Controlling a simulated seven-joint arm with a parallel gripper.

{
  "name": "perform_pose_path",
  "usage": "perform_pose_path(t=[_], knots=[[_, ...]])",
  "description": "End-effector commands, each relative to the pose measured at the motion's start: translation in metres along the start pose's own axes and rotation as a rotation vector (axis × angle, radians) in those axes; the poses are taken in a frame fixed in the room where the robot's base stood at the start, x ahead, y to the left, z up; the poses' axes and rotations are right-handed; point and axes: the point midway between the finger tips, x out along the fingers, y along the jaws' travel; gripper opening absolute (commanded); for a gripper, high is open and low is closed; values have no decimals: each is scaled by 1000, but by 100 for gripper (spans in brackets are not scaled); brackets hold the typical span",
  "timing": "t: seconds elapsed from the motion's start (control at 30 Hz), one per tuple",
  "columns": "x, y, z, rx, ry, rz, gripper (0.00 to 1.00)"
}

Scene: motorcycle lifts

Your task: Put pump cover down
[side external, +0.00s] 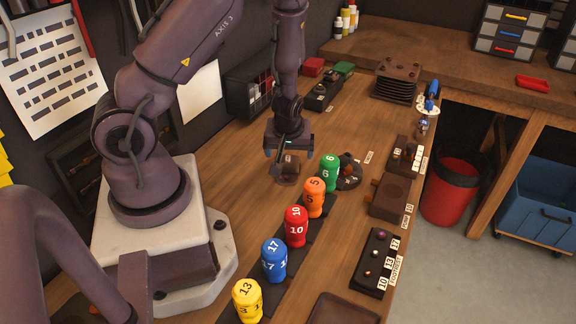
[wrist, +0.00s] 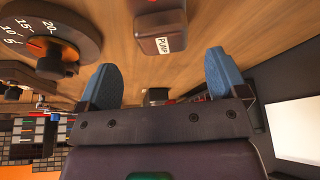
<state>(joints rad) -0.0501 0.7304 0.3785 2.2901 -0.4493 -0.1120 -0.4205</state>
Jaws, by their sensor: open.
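The pump cover, a brown rounded block with a white PUMP label, shows at the top of the wrist view (wrist: 160,30). In the side view a dark brown block (side external: 288,168), which appears to be this cover, rests on the wooden bench below my gripper (side external: 289,150). My gripper's blue fingers (wrist: 158,85) are spread apart with nothing between them. The cover lies beyond the fingertips in the wrist view, apart from them. The side view does not clearly show the height of the gap.
A round dial with a red pointer (wrist: 52,40) is beside the cover. Green (side external: 330,172), orange (side external: 314,198), red (side external: 296,226), blue (side external: 274,260) and yellow (side external: 247,300) numbered pieces stand in a row. A brown block (side external: 390,198) lies near the bench's right edge.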

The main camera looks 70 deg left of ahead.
Motion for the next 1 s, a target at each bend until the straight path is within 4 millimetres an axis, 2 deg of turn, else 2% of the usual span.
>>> perform_pose_path(t=[0.37,0.67,0.9,0.93,0.97,1.0], knots=[[47,-4,5,0,-1,-2,91],[51,-4,4,0,0,1,91],[51,-4,4,1,0,0,39],[51,-4,4,0,0,0,32],[51,-4,4,0,1,1,32],[51,-4,4,0,1,1,28]])
